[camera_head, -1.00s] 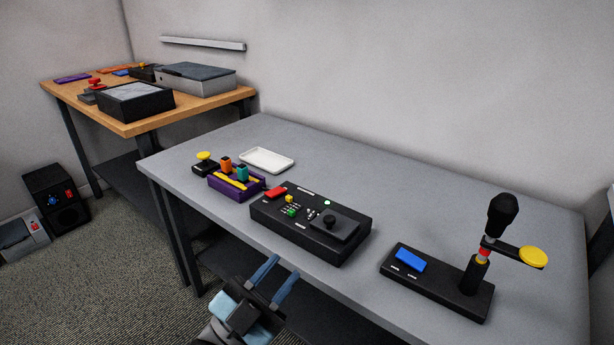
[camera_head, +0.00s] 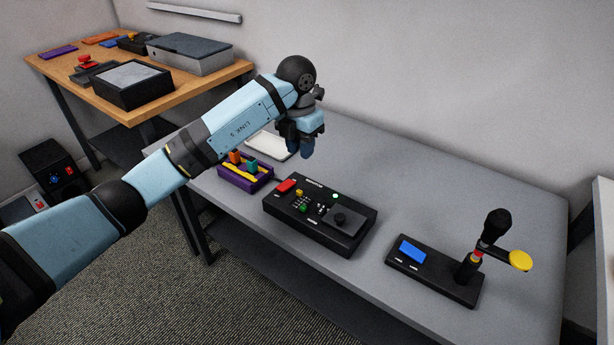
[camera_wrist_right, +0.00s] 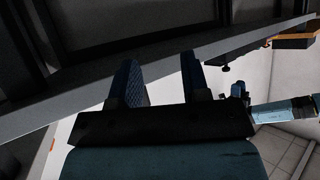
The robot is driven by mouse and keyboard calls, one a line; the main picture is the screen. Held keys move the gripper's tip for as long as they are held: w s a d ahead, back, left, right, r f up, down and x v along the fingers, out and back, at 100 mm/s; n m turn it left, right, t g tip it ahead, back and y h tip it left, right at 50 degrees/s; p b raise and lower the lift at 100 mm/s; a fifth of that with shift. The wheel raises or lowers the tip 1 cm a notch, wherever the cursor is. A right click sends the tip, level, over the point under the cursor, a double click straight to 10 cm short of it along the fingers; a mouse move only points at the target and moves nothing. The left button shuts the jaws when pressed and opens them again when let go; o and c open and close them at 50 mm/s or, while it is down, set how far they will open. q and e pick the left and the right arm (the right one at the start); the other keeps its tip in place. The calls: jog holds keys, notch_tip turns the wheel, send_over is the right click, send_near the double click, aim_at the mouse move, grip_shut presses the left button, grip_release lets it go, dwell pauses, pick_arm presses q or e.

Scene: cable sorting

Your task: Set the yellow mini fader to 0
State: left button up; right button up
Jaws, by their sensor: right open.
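A small yellow cap (camera_head: 299,193), which looks like the yellow mini fader, sits on the black console (camera_head: 355,235) on the grey table. Its exact setting is too small to read. A small green cap (camera_head: 301,208) is just below it. My left gripper (camera_head: 300,149) points down above the table, behind the console in the picture, apart from it and holding nothing I can see. The gap between its fingers is unclear. My right gripper (camera_wrist_right: 162,82) shows in the right wrist view, its two blue fingers apart and empty, near a grey table edge.
A purple box (camera_head: 240,184) with orange and teal levers and a white tray (camera_head: 268,145) stand left. A lever unit (camera_head: 435,280) stands right. Grey tabletop (camera_head: 420,190) is clear behind.

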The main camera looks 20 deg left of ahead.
aim_at(299, 191)
pick_arm(q)
jog(key=f, duration=0.4)
jog(key=f+b, duration=0.1)
jog(key=f, duration=0.4)
jog(key=f+b, duration=0.1)
jog(key=f, duration=0.3)
jog(key=shift+w+a+f, duration=0.15)
jog(key=shift+w+a, duration=0.05)
jog(key=shift+a, duration=0.1)
grip_shut()
